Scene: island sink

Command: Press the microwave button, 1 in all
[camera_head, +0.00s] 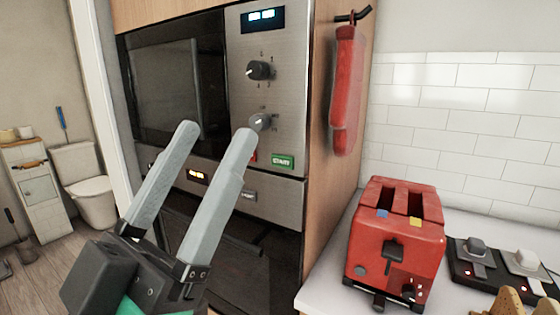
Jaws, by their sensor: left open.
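The microwave (177,72) is built into a wooden cabinet, with a dark glass door on the left and a steel control panel on the right. The panel carries a lit display (262,17), a black knob (261,70), a grey knob (262,121) and a green button (283,161) at the bottom. Part of a red button (253,157) shows beside the green one, mostly hidden by my finger. My left gripper (218,132) is open and empty, its fingertips in front of the door and panel, left of the green button. My right gripper is not in view.
An oven (222,262) sits below the microwave. A red toaster (398,235) and a black switch unit (476,262) stand on the white counter (330,270) at right. A red mitt (346,90) hangs from a hook on the cabinet's side.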

